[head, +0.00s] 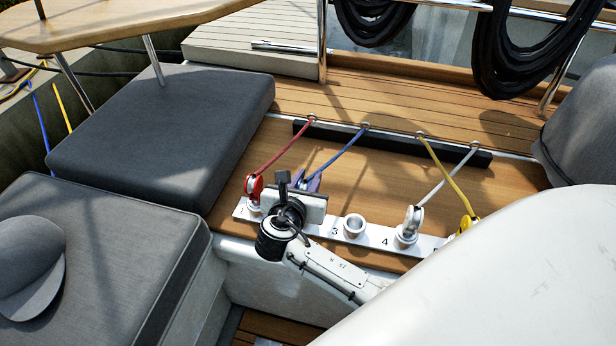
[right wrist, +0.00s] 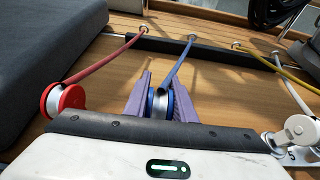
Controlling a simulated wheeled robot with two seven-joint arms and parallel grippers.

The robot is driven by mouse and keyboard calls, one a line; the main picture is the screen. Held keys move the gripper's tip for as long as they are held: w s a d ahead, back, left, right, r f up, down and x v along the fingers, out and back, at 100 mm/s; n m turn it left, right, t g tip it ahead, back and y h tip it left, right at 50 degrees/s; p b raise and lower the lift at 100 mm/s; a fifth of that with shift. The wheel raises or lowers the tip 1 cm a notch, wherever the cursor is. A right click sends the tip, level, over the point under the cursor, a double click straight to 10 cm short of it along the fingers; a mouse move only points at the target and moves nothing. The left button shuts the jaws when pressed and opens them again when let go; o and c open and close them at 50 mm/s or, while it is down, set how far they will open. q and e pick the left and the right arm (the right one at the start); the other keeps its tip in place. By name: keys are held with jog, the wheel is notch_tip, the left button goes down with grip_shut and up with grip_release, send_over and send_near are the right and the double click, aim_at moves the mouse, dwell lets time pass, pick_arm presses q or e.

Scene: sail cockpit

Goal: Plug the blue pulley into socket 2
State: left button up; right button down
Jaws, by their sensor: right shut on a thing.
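The blue pulley (right wrist: 158,104) sits between the two purple fingers of my right gripper (right wrist: 160,92), which is shut on it. In the head view my right gripper (head: 312,182) is over the white socket strip, between the red pulley and socket 3. The blue rope (head: 345,153) runs from the pulley to the back rail. Socket 2 is hidden behind my gripper and wrist, so I cannot tell whether the pulley's lower end is in it or above it. Socket 3 (head: 354,226) is an empty metal cup. My left gripper is not in view.
The red pulley (head: 254,186) stands at socket 1, close left of my gripper. A white pulley (head: 412,220) stands at socket 4. A yellow pulley (head: 467,224) is farther right, partly hidden. Grey cushions (head: 160,130) lie left. Taut ropes cross the wooden deck behind the strip.

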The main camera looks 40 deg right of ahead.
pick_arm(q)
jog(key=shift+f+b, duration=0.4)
pick_arm(e)
jog(key=shift+f, duration=0.9)
jog(key=c, duration=1.4)
grip_release()
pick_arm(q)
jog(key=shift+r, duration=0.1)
